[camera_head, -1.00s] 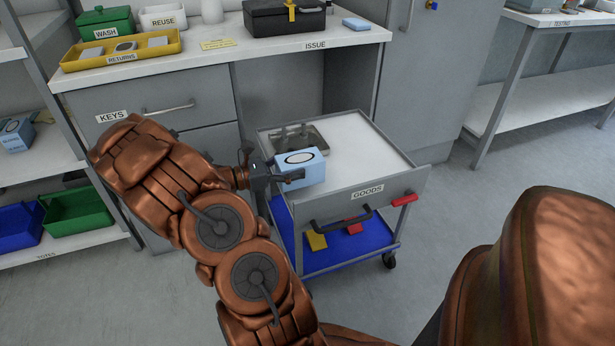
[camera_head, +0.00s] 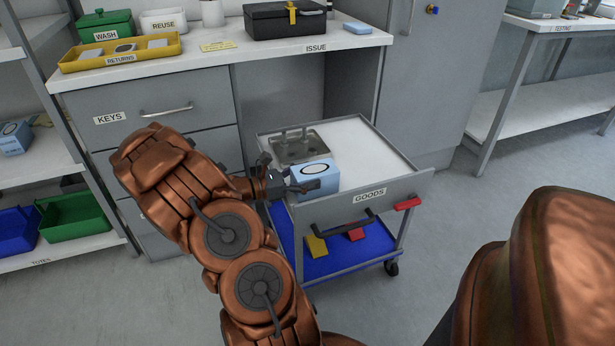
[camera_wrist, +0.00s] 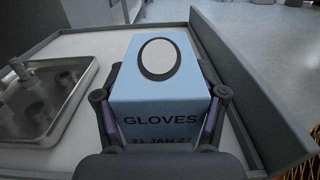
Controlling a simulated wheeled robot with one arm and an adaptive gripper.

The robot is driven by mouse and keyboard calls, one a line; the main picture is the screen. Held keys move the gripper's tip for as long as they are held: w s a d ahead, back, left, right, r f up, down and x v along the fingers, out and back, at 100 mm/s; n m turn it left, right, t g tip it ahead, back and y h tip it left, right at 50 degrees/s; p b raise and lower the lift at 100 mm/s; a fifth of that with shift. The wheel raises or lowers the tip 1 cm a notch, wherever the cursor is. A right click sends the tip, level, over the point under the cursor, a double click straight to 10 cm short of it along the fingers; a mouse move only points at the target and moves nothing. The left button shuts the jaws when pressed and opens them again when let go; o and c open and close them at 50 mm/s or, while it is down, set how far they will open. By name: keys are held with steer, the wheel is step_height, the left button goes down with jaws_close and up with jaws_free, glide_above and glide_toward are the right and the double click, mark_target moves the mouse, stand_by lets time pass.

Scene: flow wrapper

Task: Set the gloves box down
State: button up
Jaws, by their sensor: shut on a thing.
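The gloves box (camera_head: 320,170) is light blue with a white oval ringed in black on top. In the wrist view the gloves box (camera_wrist: 158,85) shows the words GLOVES and 21 JAN 27 on its near face. My gripper (camera_head: 298,186) is shut on it, with one finger on each side, and it also shows in the wrist view (camera_wrist: 160,112). The box is upright over the white top of the GOODS cart (camera_head: 365,143), at its near left part. I cannot tell whether its underside touches the top.
A metal tray (camera_head: 290,150) with several small upright items lies on the cart behind the box; it is at the left in the wrist view (camera_wrist: 75,75). A raised grey wall (camera_wrist: 245,80) runs close to the box's right. The cart's far right part is clear.

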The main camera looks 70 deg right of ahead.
steer(key=o, duration=1.2)
steer(key=shift+f, duration=0.1)
steer(key=shift+r, duration=0.2)
steer(key=p+v, duration=0.3)
steer(key=v, duration=0.9)
steer(key=shift+p, duration=0.4)
steer(key=s+a+r+m+t+y, duration=0.1)
steer(key=s+a+r+m+y, duration=0.15)
steer(key=a, duration=0.35)
steer(key=s+a+r+m+t+y, duration=0.1)
steer(key=s+a+r+m+y, duration=0.15)
steer(key=a+r, duration=0.2)
steer(key=s+a+m+t+y, duration=0.1)
steer(key=s+a+t+y, duration=0.2)
steer(key=a, duration=1.1)
steer(key=s+a+m+t+y, duration=0.2)
steer(key=s+a+t+y, duration=0.2)
steer(key=a, duration=1.1)
steer(key=shift+s+a+r+t, duration=0.2)
steer(key=shift+a+r+t, duration=0.1)
steer(key=shift+a+r, duration=0.05)
